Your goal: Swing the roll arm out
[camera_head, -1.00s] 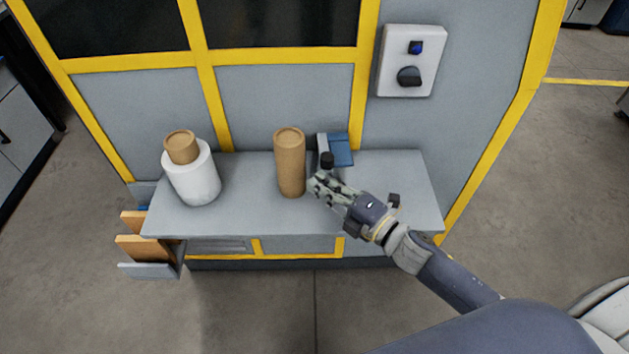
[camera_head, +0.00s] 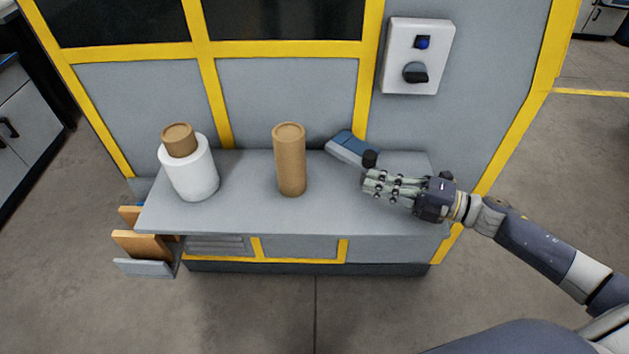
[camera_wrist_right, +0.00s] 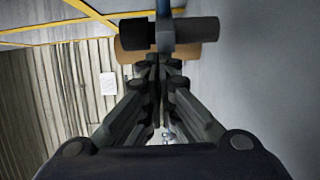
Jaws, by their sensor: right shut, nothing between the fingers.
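The roll arm (camera_head: 347,152), a grey bar with a blue block at its back end, sits on the shelf at the machine wall. It points to the front right and carries a black roller (camera_head: 370,158) at its free end. My right gripper (camera_head: 366,186) is shut and empty, just in front of the roller. In the right wrist view the black roller (camera_wrist_right: 140,34) lies just beyond my shut fingertips (camera_wrist_right: 157,62); I cannot tell whether they touch. My left gripper is not in view.
A brown cardboard tube (camera_head: 290,162) stands on the grey shelf (camera_head: 245,215), left of the roll arm. A white roll (camera_head: 190,175) with a brown core stands further left. A control box (camera_head: 419,56) with a dark knob is on the wall above right.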

